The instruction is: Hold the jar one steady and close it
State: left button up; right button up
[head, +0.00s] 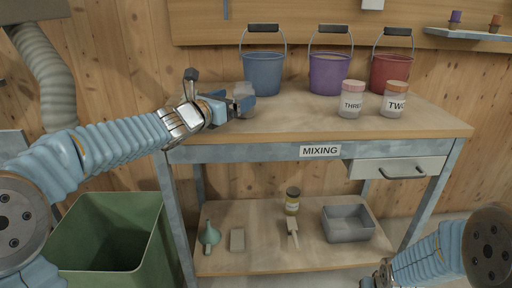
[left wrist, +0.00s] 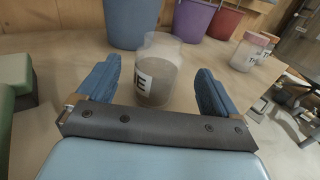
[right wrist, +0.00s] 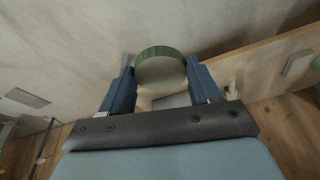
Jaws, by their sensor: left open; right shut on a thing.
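Jar one (left wrist: 160,62) is a clear, lidless jar with a white label ending in "E". It stands upright on the table, partly filled with something greyish. In the head view it is a small pale shape (head: 243,90), partly hidden by my left gripper (head: 238,104). In the left wrist view that gripper (left wrist: 154,88) is open, with blue fingers on either side of the jar and visible gaps. My right gripper (right wrist: 160,80) is shut on a round green-rimmed lid (right wrist: 160,54). In the head view the right arm is low at the bottom right, its fingertips out of frame.
Jar three (head: 351,103) and jar two (head: 395,101) stand lidded on the mixing table (head: 290,120). Blue (head: 263,74), purple (head: 329,74) and red (head: 390,72) buckets line the back. A drawer (head: 398,168) is under the right side. The front middle tabletop is clear.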

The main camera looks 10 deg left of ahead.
aim_at(237, 95)
pick_arm(q)
jog(key=shift+w+d+r, duration=0.15)
jog(key=shift+w, duration=0.2)
pick_arm(e)
jog(key=shift+r, duration=0.3)
pick_arm(q)
jog(key=p+x, duration=0.2)
jog(key=x, duration=0.1)
jog(key=shift+w+d, duration=0.1)
jog(key=shift+w, duration=0.25)
pick_arm(e)
jog(key=shift+r, duration=0.65)
pick_arm(q)
jog(key=shift+w+d, duration=0.1)
jog(key=shift+w, duration=0.25)
